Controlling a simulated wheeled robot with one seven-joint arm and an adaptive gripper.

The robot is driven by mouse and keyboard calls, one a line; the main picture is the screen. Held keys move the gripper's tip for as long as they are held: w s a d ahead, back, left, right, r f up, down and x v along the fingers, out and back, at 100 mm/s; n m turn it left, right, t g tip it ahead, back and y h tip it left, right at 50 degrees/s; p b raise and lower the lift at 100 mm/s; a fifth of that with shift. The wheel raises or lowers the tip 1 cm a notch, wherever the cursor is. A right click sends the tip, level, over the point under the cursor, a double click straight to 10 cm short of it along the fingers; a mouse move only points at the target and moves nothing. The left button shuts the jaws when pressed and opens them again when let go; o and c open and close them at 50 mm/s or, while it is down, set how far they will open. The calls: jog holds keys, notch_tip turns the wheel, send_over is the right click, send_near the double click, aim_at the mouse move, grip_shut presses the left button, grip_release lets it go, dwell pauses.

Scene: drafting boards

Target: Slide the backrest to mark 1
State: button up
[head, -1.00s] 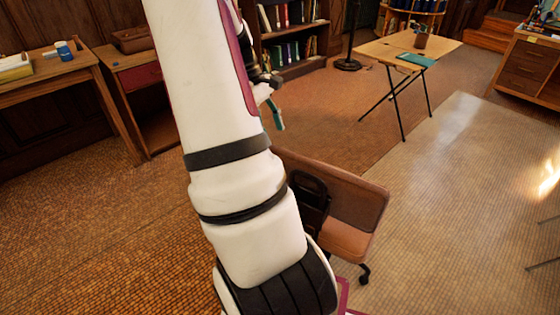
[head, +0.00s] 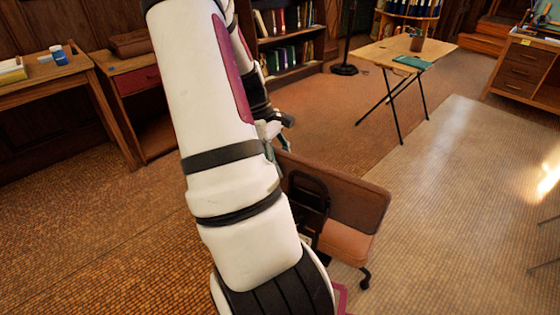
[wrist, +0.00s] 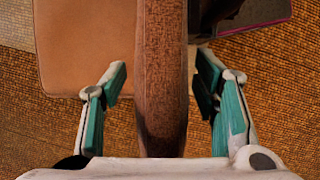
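The chair's brown backrest (head: 345,200) stands upright above a tan seat (head: 347,243) in the head view, with a black bracket on its near side. In the wrist view the backrest (wrist: 162,75) shows edge-on as a brown strip running down between my fingers. My gripper (wrist: 161,90) is open, one teal-padded finger on each side of the backrest, with gaps between pads and backrest. In the head view my arm hides most of the gripper; a bit of teal shows (head: 272,157) at the backrest's top left. I see no mark or number on the chair.
A folding table (head: 408,52) with a teal book and a pot stands beyond the chair. Wooden desks (head: 45,75) line the left wall and a bookcase (head: 290,40) stands at the back.

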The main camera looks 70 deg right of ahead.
grip_shut()
jog(key=shift+f+b, duration=0.85)
jog(key=shift+f, duration=1.3)
jog(key=shift+o, duration=1.7)
grip_release()
jog(key=v, duration=1.2)
